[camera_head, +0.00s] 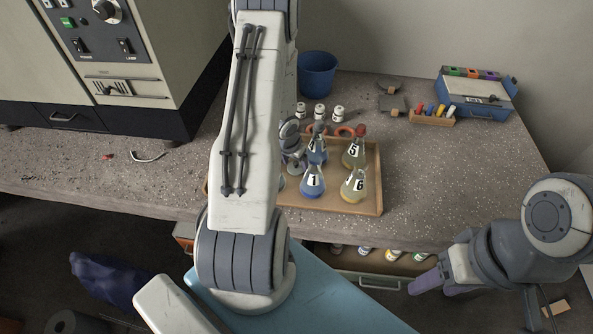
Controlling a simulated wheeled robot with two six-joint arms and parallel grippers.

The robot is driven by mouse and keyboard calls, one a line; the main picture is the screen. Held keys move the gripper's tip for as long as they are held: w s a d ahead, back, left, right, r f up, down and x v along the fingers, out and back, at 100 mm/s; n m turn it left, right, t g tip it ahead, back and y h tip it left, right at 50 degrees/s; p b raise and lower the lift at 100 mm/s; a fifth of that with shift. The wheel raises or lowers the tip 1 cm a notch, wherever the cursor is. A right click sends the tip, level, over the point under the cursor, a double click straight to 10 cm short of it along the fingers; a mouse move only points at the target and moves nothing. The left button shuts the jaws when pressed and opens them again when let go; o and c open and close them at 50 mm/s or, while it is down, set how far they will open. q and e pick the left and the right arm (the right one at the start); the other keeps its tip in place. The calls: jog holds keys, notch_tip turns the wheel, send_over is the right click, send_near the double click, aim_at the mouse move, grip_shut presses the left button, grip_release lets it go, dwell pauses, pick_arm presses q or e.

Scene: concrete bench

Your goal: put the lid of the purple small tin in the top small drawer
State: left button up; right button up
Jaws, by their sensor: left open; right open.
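I cannot make out the purple small tin or its lid. An open drawer (372,281) with several small bottles shows under the bench front; its left part is hidden behind my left arm. I cannot tell whether it is the top small drawer. My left gripper (294,150) is mostly hidden behind my own arm link, over the left part of the wooden tray (376,190); it is open, and I see nothing held. My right gripper (444,287) is open and empty, in front of the bench edge, to the right of the open drawer.
The tray holds several numbered flasks, including a blue one (313,184) and a yellow one (354,187). Small white jars (319,112) and a blue bin (317,75) stand behind. A large instrument (150,60) fills the left. Bench right of the tray is clear.

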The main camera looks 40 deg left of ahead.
pick_arm(q)
jog(key=c, duration=1.1)
